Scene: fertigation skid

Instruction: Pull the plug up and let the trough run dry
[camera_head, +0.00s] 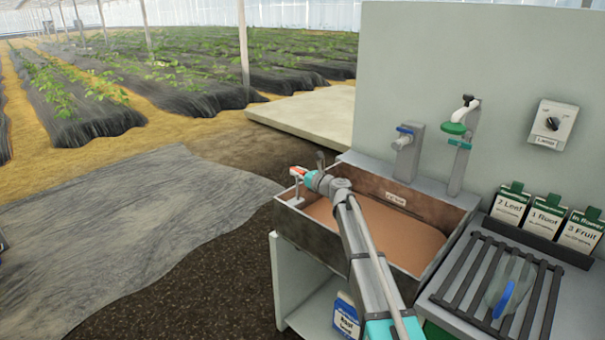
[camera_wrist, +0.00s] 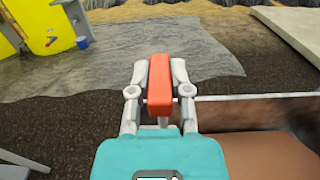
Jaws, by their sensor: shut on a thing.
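In the wrist view the red handle (camera_wrist: 159,88) stands between both fingers. My gripper (camera_head: 301,172) is shut on it, with a finger on each side in the wrist view (camera_wrist: 159,72). The plug's lower end and the drain are hidden, so I cannot tell whether it is seated.
A tap with a green handle (camera_head: 453,128) and a blue-levered fitting (camera_head: 404,138) stand behind the trough. To the right are a slatted rack (camera_head: 465,262) with a clear blue-marked item (camera_head: 507,298), several label cards (camera_head: 546,213) and a dial box (camera_head: 553,124). Open ground lies left.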

